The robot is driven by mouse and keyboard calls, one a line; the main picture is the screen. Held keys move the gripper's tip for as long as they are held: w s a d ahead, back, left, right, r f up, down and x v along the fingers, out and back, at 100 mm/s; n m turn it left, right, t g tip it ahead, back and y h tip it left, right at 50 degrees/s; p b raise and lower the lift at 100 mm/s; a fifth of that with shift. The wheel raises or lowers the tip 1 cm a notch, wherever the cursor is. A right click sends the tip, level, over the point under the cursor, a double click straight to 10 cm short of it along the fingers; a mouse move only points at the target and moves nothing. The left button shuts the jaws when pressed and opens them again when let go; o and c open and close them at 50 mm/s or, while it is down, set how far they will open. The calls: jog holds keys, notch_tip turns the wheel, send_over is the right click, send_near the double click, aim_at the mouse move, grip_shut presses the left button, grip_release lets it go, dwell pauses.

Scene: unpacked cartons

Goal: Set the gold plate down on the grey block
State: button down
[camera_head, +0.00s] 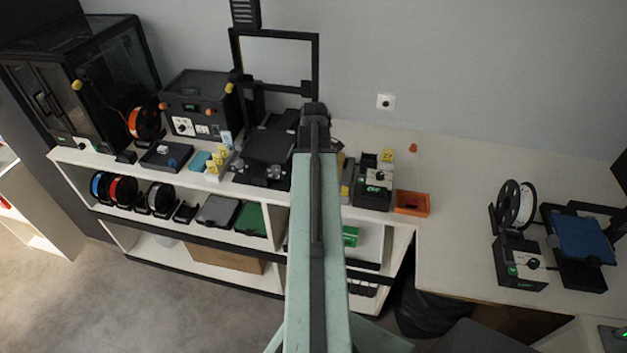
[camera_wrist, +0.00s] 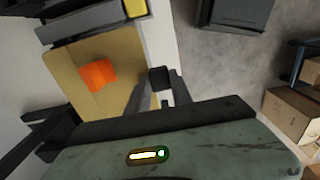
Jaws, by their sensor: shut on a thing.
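The gold plate (camera_wrist: 118,52) is a flat tan-gold sheet in the left half of the wrist view, with an orange piece (camera_wrist: 98,75) lying on it. My gripper (camera_wrist: 153,90) is shut on the plate near its right edge. The grip itself is partly hidden by the dark gripper body. What appears to be the grey block (camera_wrist: 80,27) shows just past the plate's upper edge in the wrist view.
A black box with a white panel (camera_head: 374,188) and an orange tray (camera_head: 412,203) stand right of the grey block. A printer (camera_head: 268,145) is at left behind my arm. Cartons (camera_wrist: 290,115) are on the floor in the wrist view.

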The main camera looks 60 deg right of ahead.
dwell(0.4)
jog(key=shift+f+b, duration=1.2)
jog(key=shift+b, duration=0.05)
jog(key=c, duration=1.1)
grip_release()
jog(key=shift+r, duration=0.1)
jog(key=shift+o, duration=0.2)
jog(key=shift+r, duration=0.1)
jog(key=shift+w+r+p, duration=0.15)
jog(key=shift+r+p, duration=1.35)
jog(key=shift+p, duration=0.25)
notch_tip(320, 180, up, 8)
jog(key=p, duration=0.7)
jog(key=shift+f+p, duration=0.1)
jog(key=shift+p, duration=0.25)
